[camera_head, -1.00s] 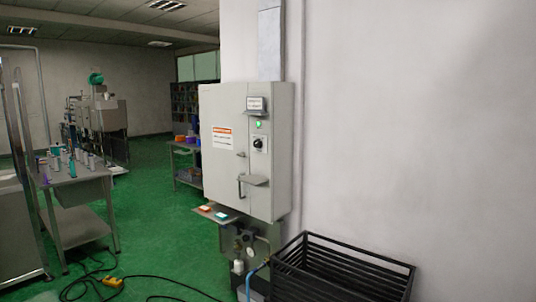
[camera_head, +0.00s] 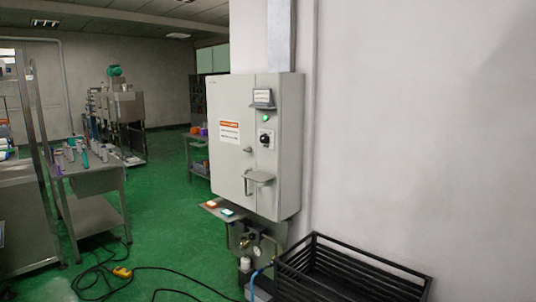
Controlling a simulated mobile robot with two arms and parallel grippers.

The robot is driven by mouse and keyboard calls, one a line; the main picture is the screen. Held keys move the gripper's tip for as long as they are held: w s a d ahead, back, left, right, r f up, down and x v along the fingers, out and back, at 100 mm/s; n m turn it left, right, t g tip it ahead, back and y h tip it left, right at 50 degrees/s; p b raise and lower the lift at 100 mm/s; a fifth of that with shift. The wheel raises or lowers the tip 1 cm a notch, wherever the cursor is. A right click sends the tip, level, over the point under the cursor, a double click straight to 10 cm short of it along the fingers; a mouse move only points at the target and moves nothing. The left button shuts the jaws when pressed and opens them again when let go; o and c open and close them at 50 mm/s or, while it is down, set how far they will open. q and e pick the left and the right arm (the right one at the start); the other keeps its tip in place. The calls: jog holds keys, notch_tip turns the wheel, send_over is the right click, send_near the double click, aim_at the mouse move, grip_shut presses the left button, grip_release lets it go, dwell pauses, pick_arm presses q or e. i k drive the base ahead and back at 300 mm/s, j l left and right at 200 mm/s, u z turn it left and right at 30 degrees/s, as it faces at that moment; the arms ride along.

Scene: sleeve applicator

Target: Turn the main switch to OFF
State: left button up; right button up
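The main switch is a black rotary knob (camera_head: 265,140) on a light plate on the front of a grey wall cabinet (camera_head: 228,181). Its exact setting is too small to read. A lit green lamp (camera_head: 266,119) sits just above it. A small display (camera_head: 262,98) is above the lamp. A door handle (camera_head: 248,183) and a small grey shelf (camera_head: 260,176) are below the knob. The cabinet door is shut. Neither of my grippers is in view.
A black slatted crate (camera_head: 350,270) stands at the lower right by the wall. Below the cabinet are a ledge, a gauge and a blue hose (camera_head: 254,282). Black cable and a yellow box (camera_head: 122,272) lie on the green floor. A steel table (camera_head: 85,185) with bottles stands left.

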aim_at(264, 138)
jog(key=i+j, duration=0.35)
jog(key=i, duration=0.15)
jog(key=i+j+z, duration=0.15)
jog(key=i+j, duration=0.25)
jog(key=i, duration=0.1)
